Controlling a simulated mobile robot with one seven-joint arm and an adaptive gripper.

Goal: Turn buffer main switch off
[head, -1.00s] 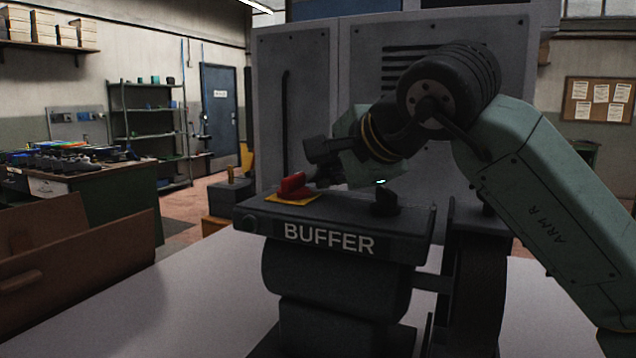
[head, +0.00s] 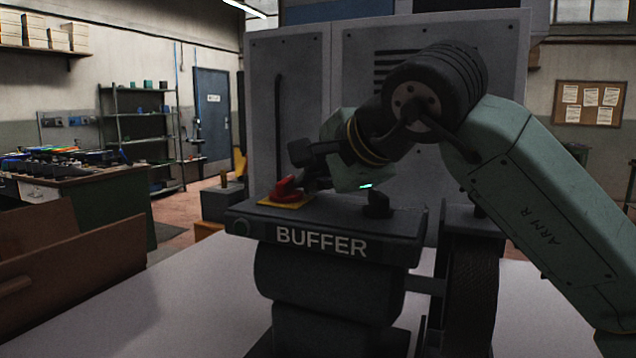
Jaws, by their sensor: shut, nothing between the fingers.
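The buffer's main switch is a red rotary handle (head: 286,188) on a yellow plate (head: 288,204), at the left of the dark panel top of the buffer (head: 405,225). The handle lies slanted, its raised end up and to the right. My gripper (head: 308,184) comes down from the right, shut, with its dark fingertips at the right side of the red handle. They look in contact with it, but nothing is held between them. The fingers partly cover the handle's right end.
A black knob (head: 377,205) stands at the right of the panel. A small green light shows just above it. A grey cabinet (head: 290,60) rises close behind. A brown wooden panel (head: 75,260) is at the left. The pale tabletop (head: 200,300) left of the buffer is clear.

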